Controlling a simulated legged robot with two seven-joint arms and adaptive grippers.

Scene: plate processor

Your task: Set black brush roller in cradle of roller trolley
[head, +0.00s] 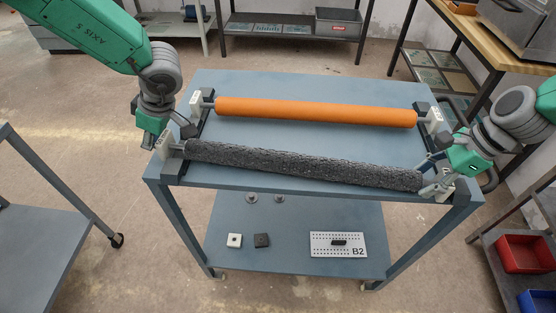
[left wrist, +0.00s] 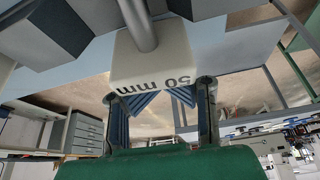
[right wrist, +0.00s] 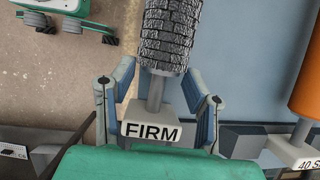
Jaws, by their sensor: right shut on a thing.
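The black brush roller (head: 300,166) lies across the front of the blue roller trolley (head: 310,200), alongside its front edge. Its left end is at the front left dark cradle block (head: 172,170); exact seating is unclear. My left gripper (head: 152,138) is beside that end. In the left wrist view its fingers (left wrist: 160,112) are apart, just short of the white "50 mm" end block (left wrist: 160,60). My right gripper (head: 432,186) is shut on the roller's right end; the white "FIRM" block (right wrist: 151,131) shows between its fingers (right wrist: 158,105). The right cradle is largely hidden.
An orange roller (head: 315,111) rests in the rear cradles, parallel to the black one. The lower shelf (head: 290,245) holds small blocks and a B2 plate (head: 338,246). Another table stands at left (head: 35,240); red (head: 522,253) and blue bins are at right.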

